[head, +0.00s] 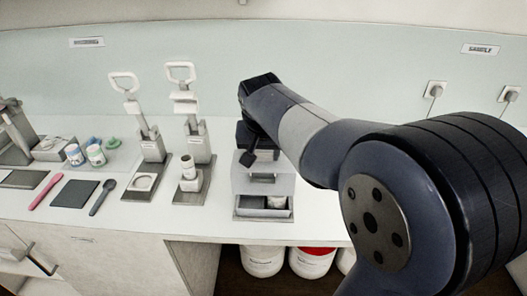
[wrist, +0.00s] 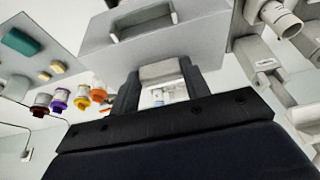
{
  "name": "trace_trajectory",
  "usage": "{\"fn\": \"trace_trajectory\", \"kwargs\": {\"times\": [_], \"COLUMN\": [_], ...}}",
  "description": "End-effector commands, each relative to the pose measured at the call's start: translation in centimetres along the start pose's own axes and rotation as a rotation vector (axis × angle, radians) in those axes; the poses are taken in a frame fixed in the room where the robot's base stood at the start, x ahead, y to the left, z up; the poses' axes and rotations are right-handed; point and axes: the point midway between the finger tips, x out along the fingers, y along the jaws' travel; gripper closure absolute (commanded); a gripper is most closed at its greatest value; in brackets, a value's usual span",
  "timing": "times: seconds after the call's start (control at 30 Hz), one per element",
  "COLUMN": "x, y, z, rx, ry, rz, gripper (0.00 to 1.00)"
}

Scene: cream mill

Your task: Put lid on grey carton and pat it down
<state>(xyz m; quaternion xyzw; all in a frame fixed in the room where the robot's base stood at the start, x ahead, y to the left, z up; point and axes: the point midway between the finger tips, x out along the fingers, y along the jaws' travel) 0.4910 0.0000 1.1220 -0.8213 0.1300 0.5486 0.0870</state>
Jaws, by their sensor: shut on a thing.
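A grey box-like unit (head: 284,183) stands on the bench in the head view. It has a slot-like handle on its front and an open tray (head: 250,213) at its base, with a pale item inside. I cannot tell which part is the carton and which the lid. My gripper (head: 247,157) is in front of the unit's upper part, pointing down. In the wrist view, my gripper (wrist: 161,80) is shut on a light grey block (wrist: 162,72), which may be a lid's grip. My arm hides part of the unit.
Two white-handled presses (head: 152,145) (head: 197,147) stand left of the unit. Small jars (head: 95,156), a pink tool (head: 48,192) and a dark spoon (head: 102,196) lie further left. White buckets (head: 263,260) stand below the bench. The bench right of the unit is largely hidden.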

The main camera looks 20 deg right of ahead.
Motion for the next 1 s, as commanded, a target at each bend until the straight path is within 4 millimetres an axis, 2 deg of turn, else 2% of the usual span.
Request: {"fn": "trace_trajectory", "kwargs": {"times": [0.37,1.0], "x": [0.1,1.9], "y": [0.0,0.0], "z": [0.1,0.8], "rx": [0.0,0.0], "ry": [0.0,-0.001], "rz": [0.0,0.0], "gripper": [0.89,0.89]}}
